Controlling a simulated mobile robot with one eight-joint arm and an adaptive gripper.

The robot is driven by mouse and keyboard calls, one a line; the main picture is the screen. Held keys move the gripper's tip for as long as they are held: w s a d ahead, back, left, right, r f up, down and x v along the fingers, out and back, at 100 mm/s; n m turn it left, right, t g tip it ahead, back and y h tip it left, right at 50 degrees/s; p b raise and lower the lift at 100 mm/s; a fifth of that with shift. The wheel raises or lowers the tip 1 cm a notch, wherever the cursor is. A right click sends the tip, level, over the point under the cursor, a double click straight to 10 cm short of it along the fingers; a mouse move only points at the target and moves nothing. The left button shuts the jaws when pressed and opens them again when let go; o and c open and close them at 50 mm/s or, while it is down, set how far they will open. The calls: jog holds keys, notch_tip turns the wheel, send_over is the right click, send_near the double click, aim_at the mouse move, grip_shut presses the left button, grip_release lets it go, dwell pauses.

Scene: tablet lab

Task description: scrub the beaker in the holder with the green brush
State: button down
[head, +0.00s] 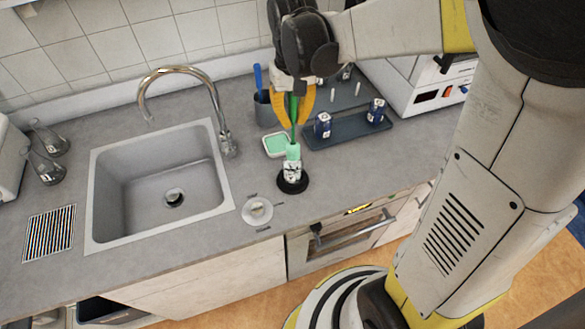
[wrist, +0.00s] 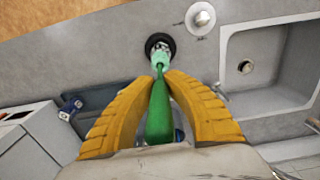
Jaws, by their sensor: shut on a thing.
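My gripper (head: 293,110) points down with its yellow fingers shut on the green brush (head: 293,130). In the wrist view the green brush (wrist: 158,115) runs away from me between the fingers (wrist: 159,80). The clear beaker (head: 292,170) stands upright in a round black holder (head: 293,187) on the counter, directly below my gripper. The pale green brush head (head: 293,152) is at the beaker's mouth and seems to reach into it; how deep, I cannot tell. In the wrist view the holder (wrist: 152,40) surrounds the beaker, which the brush partly hides.
The sink (head: 160,185) with its curved tap (head: 185,70) lies left of the holder. A white round fitting (head: 257,211) is close by.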

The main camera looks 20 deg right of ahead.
jog(key=shift+r, duration=0.5)
